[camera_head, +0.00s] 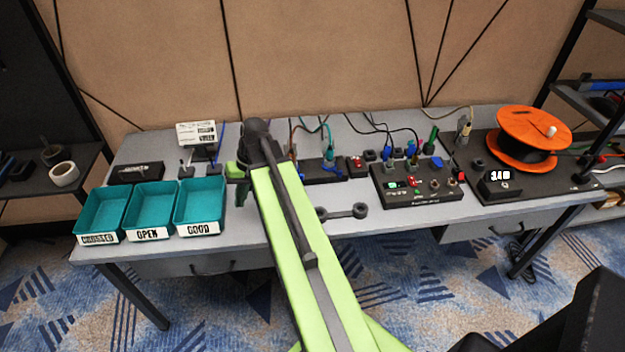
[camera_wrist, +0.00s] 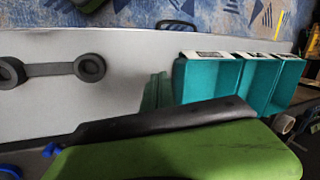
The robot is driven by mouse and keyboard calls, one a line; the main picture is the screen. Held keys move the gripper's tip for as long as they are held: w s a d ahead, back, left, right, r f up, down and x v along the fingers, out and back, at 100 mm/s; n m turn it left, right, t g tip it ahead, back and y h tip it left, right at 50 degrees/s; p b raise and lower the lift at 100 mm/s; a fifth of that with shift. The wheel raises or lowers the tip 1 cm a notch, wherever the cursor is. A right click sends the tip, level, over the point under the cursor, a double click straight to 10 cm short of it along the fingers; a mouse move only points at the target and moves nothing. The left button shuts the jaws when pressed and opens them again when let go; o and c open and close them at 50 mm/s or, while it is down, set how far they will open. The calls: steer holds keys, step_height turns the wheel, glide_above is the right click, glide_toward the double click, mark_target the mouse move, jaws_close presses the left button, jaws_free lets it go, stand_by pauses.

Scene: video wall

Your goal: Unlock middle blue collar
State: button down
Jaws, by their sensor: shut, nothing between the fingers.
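Several small blue parts show on the black panel at the right of centre. One blue collar (camera_head: 411,149) sits in the middle of the panel's back row, with another blue part (camera_head: 386,153) to its left and one (camera_head: 438,162) to its right. They are too small to tell whether any is locked. My gripper (camera_head: 238,172) is far to the left of them, over the table beside the teal trays, mostly hidden behind my arm. It is shut and empty.
Three teal trays (camera_head: 148,233) stand at the table's front left. A dark double-ended wrench (camera_head: 342,212) lies near the front edge, also in the wrist view (camera_wrist: 52,70). An orange spool (camera_head: 533,138) stands at the right. Cables hang behind the panel. The grey tabletop is bare around the wrench.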

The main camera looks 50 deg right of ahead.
steer(key=s+d+m+t+y+b, duration=0.1)
steer(key=s+d+m+t, duration=0.15)
steer(key=d, duration=0.85)
steer(key=s+d+m+t+y+b, duration=0.15)
steer(key=s+d, duration=0.25)
steer(key=d, duration=0.7)
steer(key=m+t+h+b, duration=0.1)
steer(key=m+t, duration=0.2)
glide_toward(304, 178)
steer(key=s+d+r, duration=0.3)
steer(key=s+d, duration=0.1)
steer(key=s, duration=0.2)
steer(key=shift+a, duration=0.25)
steer(key=shift+f, duration=0.1)
steer(key=b+x, duration=0.7)
steer(key=x, duration=0.2)
steer(key=shift+f, duration=0.4)
steer(key=w+a, duration=0.2)
steer(key=w, duration=0.1)
steer(key=shift+w, duration=0.1)
steer(key=shift+w+a, duration=0.2)
steer(key=shift+w, duration=0.25)
